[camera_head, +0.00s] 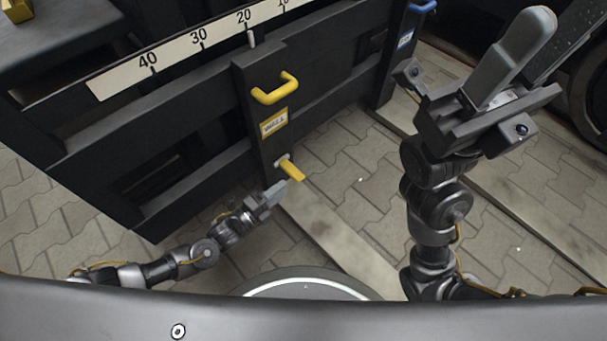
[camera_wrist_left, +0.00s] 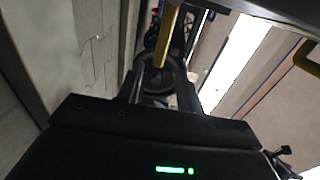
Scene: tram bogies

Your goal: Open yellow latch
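The yellow latch (camera_head: 292,170) is a short bar that sticks out near the foot of a dark upright post, below a yellow label. My left gripper (camera_head: 269,196) is just below and left of the latch in the head view, its fingertips close to the bar's free end. In the left wrist view a yellow bar (camera_wrist_left: 167,36) points down into the gap between the dark fingers of my left gripper (camera_wrist_left: 160,85). The fingers stand apart; contact with the bar cannot be told.
A yellow handle (camera_head: 274,90) sits higher on the same post (camera_head: 257,125). A number scale (camera_head: 170,55) runs along the dark frame's top rail. A blue handle (camera_head: 422,7) is on another post at the upper right. Paved floor (camera_head: 345,155) lies open right of the post.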

